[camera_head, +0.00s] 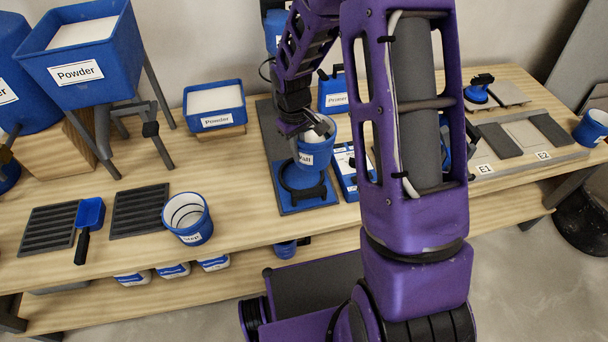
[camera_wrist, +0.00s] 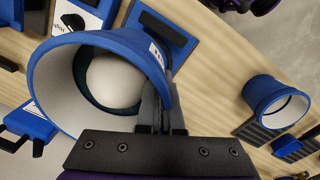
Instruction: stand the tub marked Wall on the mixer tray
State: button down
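The blue tub marked Wall (camera_head: 316,153) is held by my gripper (camera_head: 314,131) at its rim. In the wrist view the tub (camera_wrist: 50,85) fills the left half, its pale inside facing the camera, with the gripper fingers (camera_wrist: 158,112) shut on its wall. The mixer tray (camera_head: 318,200) is a blue plate with a dark ring at the table's front middle. The tub hangs over the tray and ring, slightly tilted.
Another blue tub (camera_head: 188,222) stands at the front edge, left. A blue tray with a white label (camera_head: 345,165) lies just right of the mixer tray. A Powder box (camera_head: 215,104) and a Primer container (camera_head: 336,92) stand behind. A blue scoop (camera_head: 90,213) lies left.

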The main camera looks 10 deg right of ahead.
notch_tip(320, 180, down, 2)
jog(key=w+a+f+n, duration=0.1)
jog(key=w+n, duration=0.2)
jog(key=n, duration=0.1)
send_over(293, 187)
notch_tip(293, 187, down, 5)
jog(key=shift+w+f+b, duration=0.15)
jog(key=shift+f+b, duration=0.55)
jog(key=shift+f, duration=1.35)
jog(key=shift+f, duration=0.15)
jog(key=c, duration=1.1)
grip_release()
